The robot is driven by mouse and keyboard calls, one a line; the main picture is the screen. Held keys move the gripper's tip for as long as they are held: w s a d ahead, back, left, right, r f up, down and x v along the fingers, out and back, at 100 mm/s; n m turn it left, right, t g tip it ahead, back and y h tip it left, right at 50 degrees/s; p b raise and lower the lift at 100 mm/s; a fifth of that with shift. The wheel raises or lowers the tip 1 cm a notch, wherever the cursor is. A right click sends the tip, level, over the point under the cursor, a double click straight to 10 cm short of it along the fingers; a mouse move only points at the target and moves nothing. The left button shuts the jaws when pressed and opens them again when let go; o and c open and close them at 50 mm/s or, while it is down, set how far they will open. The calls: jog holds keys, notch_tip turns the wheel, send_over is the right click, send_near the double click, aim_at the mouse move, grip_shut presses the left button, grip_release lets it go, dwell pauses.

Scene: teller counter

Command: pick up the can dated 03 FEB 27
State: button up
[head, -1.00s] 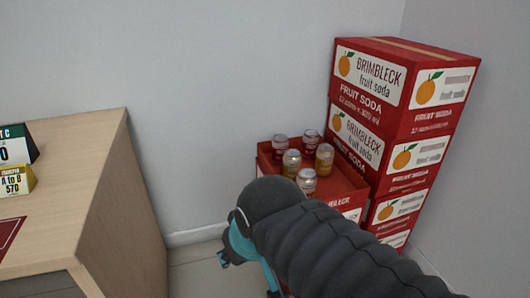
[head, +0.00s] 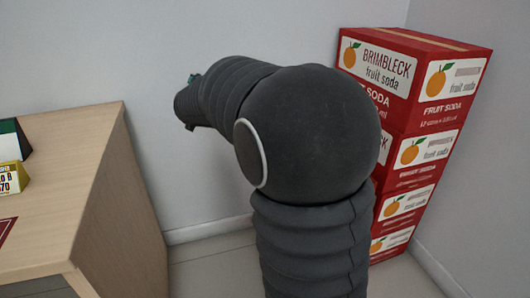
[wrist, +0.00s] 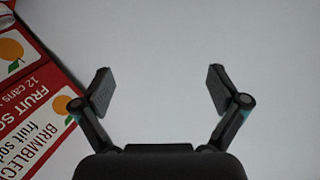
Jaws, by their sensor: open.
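No can shows in either view now. In the head view my dark arm covers the place where the cans stood in their low red tray. In the wrist view my gripper (wrist: 160,88) is open, with its two fingers wide apart and nothing between them. No date can be read.
A stack of red fruit soda boxes (head: 416,150) stands at the right against the wall; a box (wrist: 40,112) also shows in the wrist view. A wooden counter (head: 70,165) with yellow and green signs is at left. Bare wall lies between them.

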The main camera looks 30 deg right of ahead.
jog(key=w+d+f+m+g+h, duration=0.1)
jog(key=d+f+m+g+h, duration=0.35)
jog(key=d+f, duration=0.2)
jog(key=s+d+f+m+g, duration=0.2)
jog(key=s+f+g, duration=0.1)
jog(key=f+g, duration=0.45)
jog(key=s+d+f+m+g, duration=0.2)
jog(key=s+f+m+g, duration=0.15)
jog(key=f+g, duration=0.4)
jog(key=shift+t, duration=0.75)
jog(key=x, duration=0.3)
jog(key=f+b+x, duration=0.1)
jog(key=x, duration=0.4)
jog(key=shift+s+f+b, duration=0.2)
jog(key=shift+f+b, duration=0.05)
jog(key=shift+b, duration=0.1)
jog(key=shift+b+x, duration=0.45)
jog(key=shift+x, duration=2.55)
jog(key=shift+s, duration=0.1)
jog(key=c, duration=1.6)
jog(key=shift+r, duration=0.1)
